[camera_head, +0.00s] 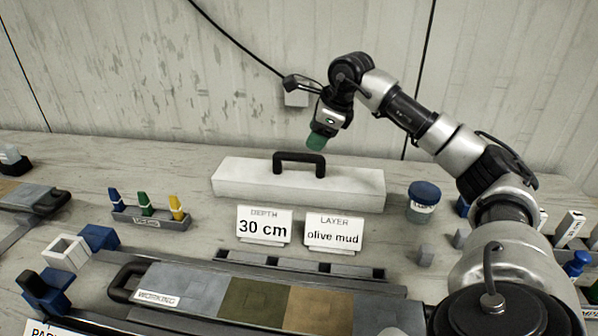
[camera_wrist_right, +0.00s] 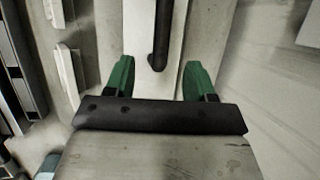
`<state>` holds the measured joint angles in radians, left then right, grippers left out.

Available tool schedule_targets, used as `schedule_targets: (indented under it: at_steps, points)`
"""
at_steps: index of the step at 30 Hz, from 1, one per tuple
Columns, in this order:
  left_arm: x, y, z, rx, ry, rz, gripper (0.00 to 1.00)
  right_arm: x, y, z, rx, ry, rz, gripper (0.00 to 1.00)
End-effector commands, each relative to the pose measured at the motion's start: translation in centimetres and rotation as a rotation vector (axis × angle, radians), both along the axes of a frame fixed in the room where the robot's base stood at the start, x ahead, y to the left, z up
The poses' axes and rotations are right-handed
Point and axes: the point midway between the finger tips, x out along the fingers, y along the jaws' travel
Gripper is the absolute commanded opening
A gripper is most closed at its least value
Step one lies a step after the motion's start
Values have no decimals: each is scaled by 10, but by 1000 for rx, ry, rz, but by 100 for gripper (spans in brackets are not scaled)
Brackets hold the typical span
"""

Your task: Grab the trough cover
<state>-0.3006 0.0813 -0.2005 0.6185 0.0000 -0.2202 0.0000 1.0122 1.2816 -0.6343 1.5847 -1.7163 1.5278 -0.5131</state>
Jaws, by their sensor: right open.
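The trough cover (camera_head: 235,184) is a long pale box-like lid with a black arched handle (camera_head: 299,156) on top, lying at the back of the bench. My right gripper (camera_head: 317,142) points down from above, near the right end of the handle. In the right wrist view the right gripper (camera_wrist_right: 158,82) is open, with green fingertips apart and the handle (camera_wrist_right: 161,35) in line with the gap between them. The pale cover (camera_wrist_right: 180,50) lies below. I see no contact with the handle. My left gripper is not in view.
Two signs, "30 cm" (camera_head: 264,226) and "olive mud" (camera_head: 333,232), stand in front of the cover. A blue-lidded jar (camera_head: 423,198) is right of it. A rack (camera_head: 150,218) with coloured markers is left. A core tray (camera_head: 190,282) with coloured sections lies in front.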

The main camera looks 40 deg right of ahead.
Motion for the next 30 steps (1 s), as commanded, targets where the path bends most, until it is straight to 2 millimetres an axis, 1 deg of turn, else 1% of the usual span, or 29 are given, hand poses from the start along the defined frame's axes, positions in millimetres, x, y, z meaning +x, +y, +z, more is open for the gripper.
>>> schedule_targets:
  at_steps: [1, 3, 6, 14, 17, 22, 25, 30]
  points:
    - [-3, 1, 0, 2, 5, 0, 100, 4, 1, -10, 1, 5, 1, 55]
    - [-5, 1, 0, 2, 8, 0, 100, 8, 3, -20, 2, 5, 1, 55]
    - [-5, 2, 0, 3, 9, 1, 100, 14, 4, -31, 2, 3, 0, 55]
    - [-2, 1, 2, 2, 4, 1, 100, 23, 5, -46, 3, 4, -1, 55]
    - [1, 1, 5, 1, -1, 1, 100, 30, 5, -56, 4, 3, 0, 55]
    - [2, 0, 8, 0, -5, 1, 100, 42, 7, -79, 4, 4, 0, 55]
    - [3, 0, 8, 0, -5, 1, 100, 44, 7, -84, 2, 1, -1, 55]
    - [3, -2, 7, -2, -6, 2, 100, 44, 7, -84, 1, 1, -1, 55]
